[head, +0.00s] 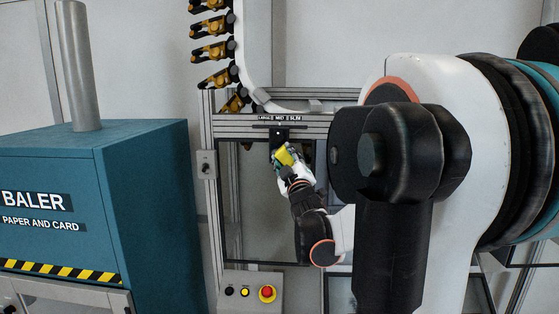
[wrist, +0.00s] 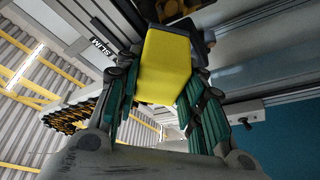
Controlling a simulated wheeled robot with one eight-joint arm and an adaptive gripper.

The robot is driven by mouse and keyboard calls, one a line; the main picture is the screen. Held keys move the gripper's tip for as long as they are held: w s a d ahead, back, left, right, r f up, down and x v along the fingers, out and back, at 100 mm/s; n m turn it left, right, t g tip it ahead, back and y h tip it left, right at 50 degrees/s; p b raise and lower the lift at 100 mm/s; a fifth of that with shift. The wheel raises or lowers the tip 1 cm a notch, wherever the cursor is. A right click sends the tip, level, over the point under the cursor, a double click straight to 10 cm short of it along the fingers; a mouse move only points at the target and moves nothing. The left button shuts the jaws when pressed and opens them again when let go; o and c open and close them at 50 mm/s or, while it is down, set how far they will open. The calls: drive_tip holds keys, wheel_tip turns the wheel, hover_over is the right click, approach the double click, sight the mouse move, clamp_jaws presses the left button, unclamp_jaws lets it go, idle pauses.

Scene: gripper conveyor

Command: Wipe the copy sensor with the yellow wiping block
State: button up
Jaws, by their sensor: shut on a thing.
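My gripper (head: 286,163) is raised at the upper part of a framed panel, below a strip of labels. In the wrist view its green-padded fingers (wrist: 163,95) are shut on the yellow wiping block (wrist: 165,62) from both sides. The block also shows at the gripper's tip in the head view (head: 284,156). A small dark fitting (head: 277,134), seemingly the copy sensor, sits just above the block under the labels. In the wrist view a dark part (wrist: 197,38) lies right behind the block's far end. The block hides some of it, and I cannot tell whether they touch.
A conveyor of hanging yellow-and-black grippers (head: 213,50) runs down a curved white rail (head: 243,60) above the panel. A teal baler (head: 150,205) stands at the left. My arm covers much of the right side.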

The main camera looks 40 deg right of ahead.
drive_tip(key=shift+s+d, duration=0.15)
drive_tip(key=w+a+b, duration=0.1)
drive_tip(key=w+a, duration=0.3)
drive_tip(key=shift+w, duration=0.35)
idle(0.5)
drive_tip(key=shift+s+a, duration=0.95)
drive_tip(key=shift+a, duration=0.15)
drive_tip(key=shift+s+a, duration=0.9)
drive_tip(key=shift+a, duration=0.2)
